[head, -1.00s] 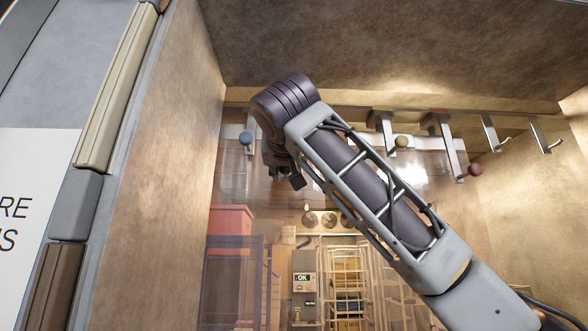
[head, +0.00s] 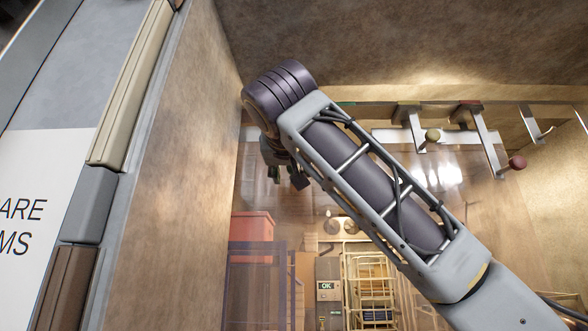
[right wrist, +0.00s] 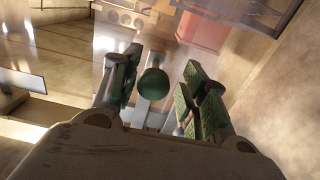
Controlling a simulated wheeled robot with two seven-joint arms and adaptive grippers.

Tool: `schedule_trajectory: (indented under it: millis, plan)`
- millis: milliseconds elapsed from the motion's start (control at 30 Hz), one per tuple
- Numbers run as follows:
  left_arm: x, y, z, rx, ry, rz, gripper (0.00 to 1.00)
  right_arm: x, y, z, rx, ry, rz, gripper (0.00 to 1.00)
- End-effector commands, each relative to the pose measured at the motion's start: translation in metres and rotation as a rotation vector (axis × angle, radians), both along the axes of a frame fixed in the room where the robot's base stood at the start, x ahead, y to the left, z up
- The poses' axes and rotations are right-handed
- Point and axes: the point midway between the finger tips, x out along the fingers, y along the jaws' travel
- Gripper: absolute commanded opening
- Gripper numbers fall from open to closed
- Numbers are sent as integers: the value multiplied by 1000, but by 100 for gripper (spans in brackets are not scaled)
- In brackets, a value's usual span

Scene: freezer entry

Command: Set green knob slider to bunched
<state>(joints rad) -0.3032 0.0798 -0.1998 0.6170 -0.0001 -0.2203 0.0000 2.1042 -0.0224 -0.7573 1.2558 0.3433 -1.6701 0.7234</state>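The green knob (right wrist: 153,84) shows in the right wrist view as a round ball on a pale metal bar (right wrist: 148,108). My right gripper (right wrist: 160,76) is open, with one green-padded finger on each side of the knob. Gaps show between the knob and both fingers; how deep it sits between them I cannot tell. In the head view my right gripper (head: 285,173) points down below my wrist at the left end of the rail, and my wrist and arm hide the green knob. My left gripper is in neither view.
A yellowish knob (head: 432,135) and a dark red knob (head: 517,162) hang on brackets to the right. A brown wall (head: 180,170) stands close left of my gripper. Behind clear strips are a red box (head: 252,226) and a wire rack (head: 370,285).

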Motion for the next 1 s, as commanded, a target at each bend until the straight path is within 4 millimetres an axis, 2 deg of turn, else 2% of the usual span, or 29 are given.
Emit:
schedule_trajectory:
  millis: [367,533,767,1000]
  plan:
    - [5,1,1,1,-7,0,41,-1,-1,1,1,-1,-2,49]
    - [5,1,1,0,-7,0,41,-9,0,1,0,-2,0,49]
    - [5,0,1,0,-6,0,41,-34,0,1,0,-3,1,49]
    - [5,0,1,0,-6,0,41,-70,1,1,-1,-2,1,49]
